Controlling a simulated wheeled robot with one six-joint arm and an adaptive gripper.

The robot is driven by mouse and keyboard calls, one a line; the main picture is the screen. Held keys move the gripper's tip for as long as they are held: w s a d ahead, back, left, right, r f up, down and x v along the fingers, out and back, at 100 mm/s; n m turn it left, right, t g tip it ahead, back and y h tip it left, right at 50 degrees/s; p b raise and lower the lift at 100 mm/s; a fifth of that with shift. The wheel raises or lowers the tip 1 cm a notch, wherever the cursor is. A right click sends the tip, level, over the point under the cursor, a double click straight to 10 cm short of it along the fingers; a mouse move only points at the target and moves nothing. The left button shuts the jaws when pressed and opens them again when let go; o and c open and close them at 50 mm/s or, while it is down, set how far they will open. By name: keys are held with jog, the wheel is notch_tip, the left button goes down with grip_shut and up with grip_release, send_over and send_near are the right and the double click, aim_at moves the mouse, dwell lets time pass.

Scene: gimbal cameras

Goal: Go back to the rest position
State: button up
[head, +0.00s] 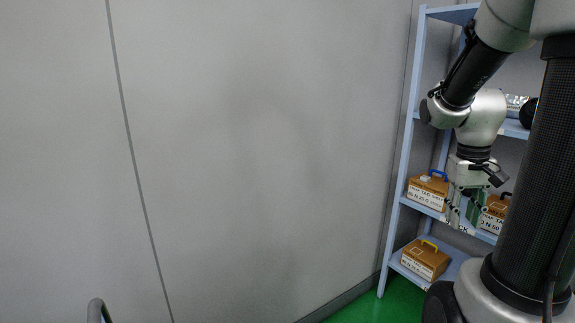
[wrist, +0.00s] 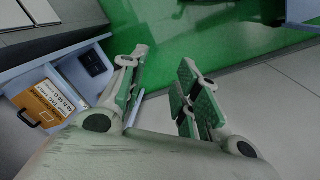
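My gripper (head: 466,212) hangs fingers down in front of the blue shelf rack at the right of the head view. In the wrist view its two green-padded fingers (wrist: 163,90) stand apart with nothing between them. Green floor and a grey surface show beyond the fingertips. My arm is bent, with its upper links partly hidden behind my dark column in the head view.
The blue shelf rack (head: 415,117) holds brown boxes: one with a blue handle (head: 427,192), one with a yellow handle (head: 425,259) below, and one with a black handle (head: 496,212). A plain grey wall (head: 250,150) fills the left. Green floor (head: 403,302) shows below.

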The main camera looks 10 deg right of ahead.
jog(key=s+a+r+n+t, duration=0.2)
jog(key=s+a+r, duration=0.1)
jog(key=a, duration=0.4)
jog(key=s+a+r+n+t+y, duration=0.1)
jog(key=s+a+r+t, duration=0.1)
jog(key=a, duration=0.5)
notch_tip(320, 180, up, 2)
jog(key=shift+s+a+r+n+t, duration=0.15)
jog(key=shift+s+r+n+t, duration=0.2)
jog(key=shift+s, duration=0.2)
jog(key=shift+f, duration=0.1)
